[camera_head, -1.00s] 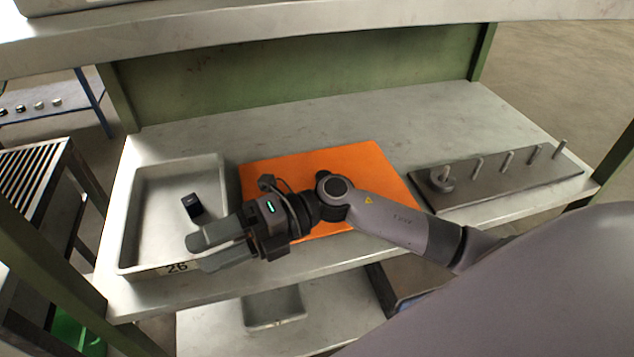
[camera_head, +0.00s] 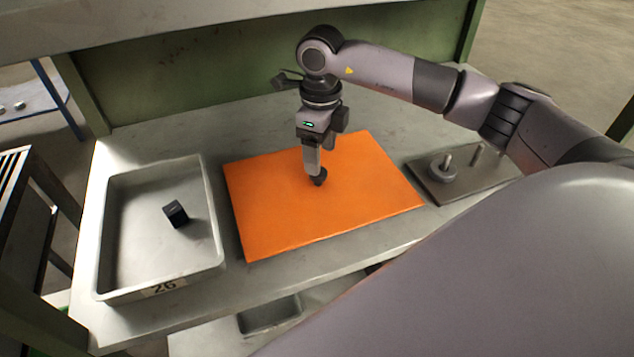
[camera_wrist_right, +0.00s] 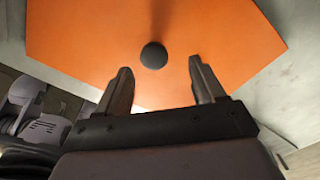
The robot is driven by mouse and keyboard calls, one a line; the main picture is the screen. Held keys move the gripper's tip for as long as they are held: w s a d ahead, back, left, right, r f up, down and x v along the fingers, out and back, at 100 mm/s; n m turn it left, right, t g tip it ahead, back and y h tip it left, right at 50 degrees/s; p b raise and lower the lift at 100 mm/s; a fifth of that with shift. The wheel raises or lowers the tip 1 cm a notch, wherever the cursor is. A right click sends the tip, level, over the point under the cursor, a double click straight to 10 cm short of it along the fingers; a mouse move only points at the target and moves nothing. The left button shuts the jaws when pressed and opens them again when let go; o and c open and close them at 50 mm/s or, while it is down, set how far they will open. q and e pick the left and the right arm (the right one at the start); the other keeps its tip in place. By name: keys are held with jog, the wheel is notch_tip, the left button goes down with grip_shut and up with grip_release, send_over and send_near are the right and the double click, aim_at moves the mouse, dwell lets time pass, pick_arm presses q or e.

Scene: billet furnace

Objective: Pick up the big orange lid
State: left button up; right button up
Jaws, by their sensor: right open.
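The big orange lid (camera_head: 275,205) is a flat orange plate lying on the grey workbench. Its dark round knob (camera_head: 319,178) stands near the middle, partly hidden by my right gripper in the head view. My right gripper (camera_head: 313,172) points down over the lid, right by the knob. In the right wrist view the two fingers (camera_wrist_right: 160,88) are apart and empty. The black knob (camera_wrist_right: 153,55) shows just beyond the fingertips, roughly centred between them, and the orange lid (camera_wrist_right: 90,35) fills the background. My left gripper is not in view.
A grey tray (camera_head: 98,235) marked 26 holds a small black block (camera_head: 175,213) left of the lid. A dark plate with upright pegs (camera_head: 490,180) and a ring-like part (camera_head: 441,169) lies to the right. A green panel (camera_head: 190,75) closes the bench's back.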

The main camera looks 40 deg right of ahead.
aim_at(318, 179)
jog(key=f, duration=0.4)
jog(key=shift+s+a+f, duration=0.25)
jog(key=shift+a+f, duration=0.05)
jog(key=shift+f, duration=0.05)
jog(key=shift+r, duration=0.1)
grip_shut()
